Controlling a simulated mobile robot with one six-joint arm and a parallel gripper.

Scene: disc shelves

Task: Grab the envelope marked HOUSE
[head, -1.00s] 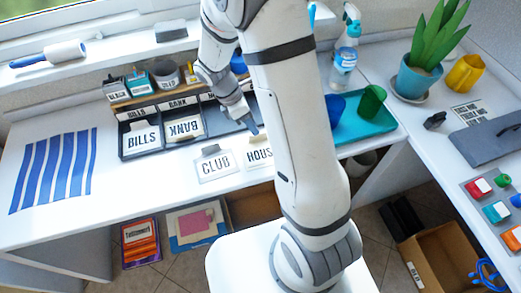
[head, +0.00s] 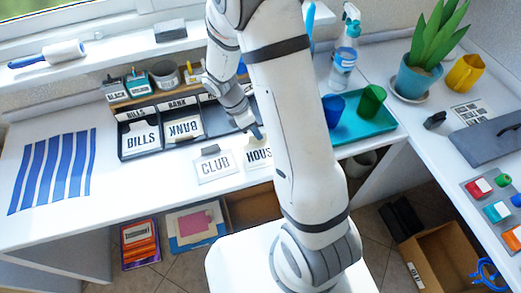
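The envelope marked HOUSE (head: 258,154) lies on the white desk near its front edge, to the right of the envelope marked CLUB (head: 214,164). My arm covers the right end of its lettering. My gripper (head: 257,133) is just above the HOUSE envelope's upper edge, pointing down. Its fingers are small and partly hidden, so I cannot tell whether they are open or shut, or whether they touch the envelope.
A black sorter (head: 163,147) behind holds envelopes marked BILLS (head: 141,139) and BANK (head: 185,129), the latter upside down. A teal tray (head: 366,124) with blue and green cups is to the right.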

